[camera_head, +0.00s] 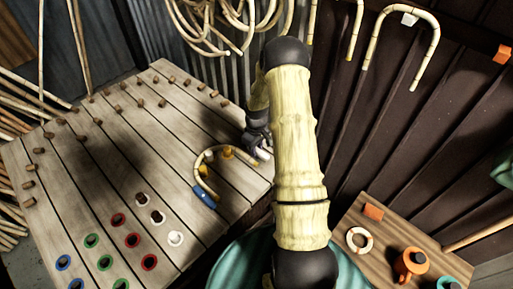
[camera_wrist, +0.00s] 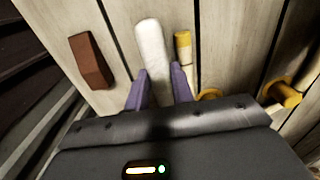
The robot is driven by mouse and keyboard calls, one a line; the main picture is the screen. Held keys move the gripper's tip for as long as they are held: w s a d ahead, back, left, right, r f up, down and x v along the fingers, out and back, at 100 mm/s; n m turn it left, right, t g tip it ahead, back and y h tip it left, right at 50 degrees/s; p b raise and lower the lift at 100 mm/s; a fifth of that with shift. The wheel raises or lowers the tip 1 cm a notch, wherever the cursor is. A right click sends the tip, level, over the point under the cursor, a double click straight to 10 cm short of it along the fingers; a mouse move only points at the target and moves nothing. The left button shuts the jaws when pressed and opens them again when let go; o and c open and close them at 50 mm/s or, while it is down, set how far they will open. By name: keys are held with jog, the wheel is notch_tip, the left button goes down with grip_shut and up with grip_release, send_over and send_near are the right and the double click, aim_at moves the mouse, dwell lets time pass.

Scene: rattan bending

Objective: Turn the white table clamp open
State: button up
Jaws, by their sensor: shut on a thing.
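The white table clamp (camera_wrist: 152,45) is a rounded white bar on the plank table. In the wrist view it stands between the two purple fingers of my gripper (camera_wrist: 159,73), which is shut on it. In the head view my gripper (camera_head: 258,146) is at the table's right side, and a small end of the white clamp (camera_head: 265,154) shows beside it. Most of the clamp is hidden there by my gripper and arm.
A brown block (camera_wrist: 90,62) lies left of the clamp, and a yellow peg (camera_wrist: 284,94) stands to the right. Wooden pegs and coloured rings (camera_head: 118,220) dot the plank table (camera_head: 150,130). A small side table (camera_head: 385,222) holds a ring and orange items. Canes hang on the wall.

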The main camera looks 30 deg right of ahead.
jog(key=o, duration=1)
notch_tip(320, 180, up, 18)
jog(key=shift+f+b, duration=0.25)
jog(key=shift+b, duration=0.75)
jog(key=s+a+r+m+t, duration=0.1)
jog(key=s+a, duration=0.4)
jog(key=s, duration=0.1)
jog(key=s+a+r+m, duration=0.1)
jog(key=s+a+r, duration=0.1)
jog(key=s+a, duration=0.3)
jog(key=s+a+r+m+t, duration=0.1)
jog(key=s+a+r+m, duration=0.1)
jog(key=s+a, duration=0.3)
jog(key=shift+s+a+r+t, duration=0.1)
jog(key=shift+s+t, duration=0.05)
jog(key=shift+s, duration=0.7)
jog(key=shift+s+a+t, duration=0.1)
jog(key=shift+s+t, duration=0.05)
jog(key=shift+s, duration=0.65)
